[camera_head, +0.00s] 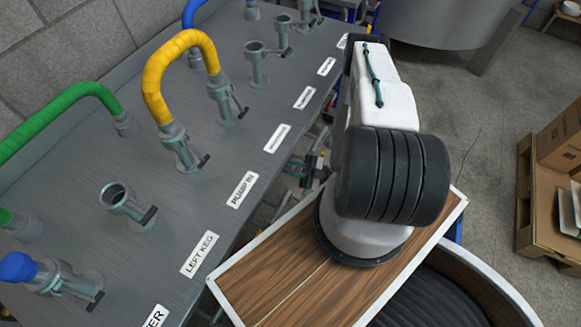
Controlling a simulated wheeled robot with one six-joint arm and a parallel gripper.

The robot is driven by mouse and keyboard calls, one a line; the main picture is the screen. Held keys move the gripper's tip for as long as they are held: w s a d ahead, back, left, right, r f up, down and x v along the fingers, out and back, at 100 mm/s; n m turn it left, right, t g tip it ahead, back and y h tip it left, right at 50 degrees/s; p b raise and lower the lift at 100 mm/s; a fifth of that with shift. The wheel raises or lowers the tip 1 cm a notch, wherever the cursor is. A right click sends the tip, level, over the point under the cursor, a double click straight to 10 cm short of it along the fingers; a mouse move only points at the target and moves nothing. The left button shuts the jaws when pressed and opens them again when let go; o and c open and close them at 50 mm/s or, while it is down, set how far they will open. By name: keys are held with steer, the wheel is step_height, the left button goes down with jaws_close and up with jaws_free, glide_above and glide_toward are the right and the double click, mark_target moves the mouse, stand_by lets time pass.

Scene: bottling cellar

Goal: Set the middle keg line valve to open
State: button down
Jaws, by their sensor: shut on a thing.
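A grey metal bench (60,135) carries pipe stubs with black levers. Farther labels are too small to read, so I cannot tell which valve is the middle keg line's. A yellow hose (180,45) joins two fittings on the bench. My gripper (311,170) seems to be the small dark part beside the bench's right edge, partly hidden by my arm. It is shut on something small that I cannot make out.
A green hose (62,105) and a blue-capped fitting (18,268) are on the bench's left. Uncapped stubs (257,62) stand farther back. A big grey vat (445,20) is behind. A pallet with a cardboard box (565,135) stands right. Floor between is clear.

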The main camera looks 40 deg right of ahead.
mark_target(299, 170)
steer(key=c, duration=1.4)
jaws_free()
steer(key=shift+v, duration=3.95)
